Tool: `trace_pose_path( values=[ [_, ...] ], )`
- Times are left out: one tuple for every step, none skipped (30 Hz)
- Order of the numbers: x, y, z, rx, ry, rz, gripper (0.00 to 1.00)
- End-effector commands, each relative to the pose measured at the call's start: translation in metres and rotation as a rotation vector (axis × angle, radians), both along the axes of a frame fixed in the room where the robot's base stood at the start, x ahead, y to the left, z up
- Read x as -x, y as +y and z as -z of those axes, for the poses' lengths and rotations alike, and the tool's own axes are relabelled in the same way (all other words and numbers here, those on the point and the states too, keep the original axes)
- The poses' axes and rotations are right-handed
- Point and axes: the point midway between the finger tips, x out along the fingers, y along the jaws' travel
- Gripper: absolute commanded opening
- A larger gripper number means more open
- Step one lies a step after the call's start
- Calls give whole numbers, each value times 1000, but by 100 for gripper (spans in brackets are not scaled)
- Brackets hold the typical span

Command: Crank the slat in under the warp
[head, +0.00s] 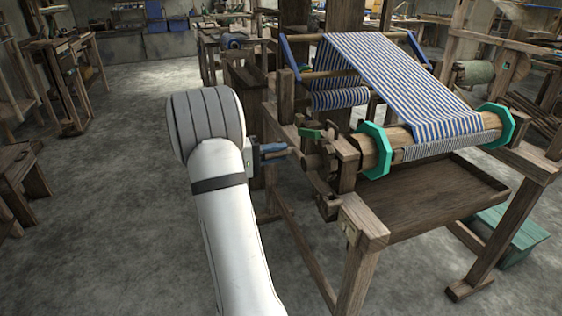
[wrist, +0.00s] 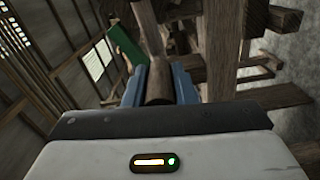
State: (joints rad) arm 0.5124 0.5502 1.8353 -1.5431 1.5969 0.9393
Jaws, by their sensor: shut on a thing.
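The blue-and-white striped warp (head: 385,75) runs down from the back of the loom onto a wooden beam (head: 398,146) with green octagonal ends. My gripper (head: 275,151), with blue fingers, is at the left side of the loom, by the crank end of the beam. In the wrist view its fingers (wrist: 159,78) are shut on a round brown wooden crank handle (wrist: 158,90), one on each side. The head view hides most of the handle behind the fingers. I cannot make out the slat for certain.
A green lever (head: 310,134) sits just above the crank area, close to my gripper. A wooden tray (head: 440,198) lies under the beam. A green bench (head: 522,236) stands at the right. The floor (head: 120,200) to the left is clear.

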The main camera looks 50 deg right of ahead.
Motion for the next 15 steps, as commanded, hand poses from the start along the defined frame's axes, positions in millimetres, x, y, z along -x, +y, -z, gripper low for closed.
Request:
trace_pose_path(
  values=[
    [1,0,-1,13,-19,5,0],
    [1,0,-2,19,-28,5,0],
    [1,0,-3,25,-39,6,0],
    [1,0,-4,30,-46,6,0],
    [1,0,-5,34,-53,6,0],
    [1,0,-7,40,-62,6,0],
    [1,0,-7,44,-69,6,0],
    [1,0,-8,47,-74,6,0],
    [2,0,-9,51,-81,7,0],
    [2,0,-9,55,-85,7,0],
    [2,0,-10,57,-88,7,0],
    [2,0,-11,59,-93,7,0],
    [2,0,-11,61,-96,7,0],
    [2,0,-11,62,-98,7,0],
    [2,0,-12,64,-100,7,0]
  ],
)
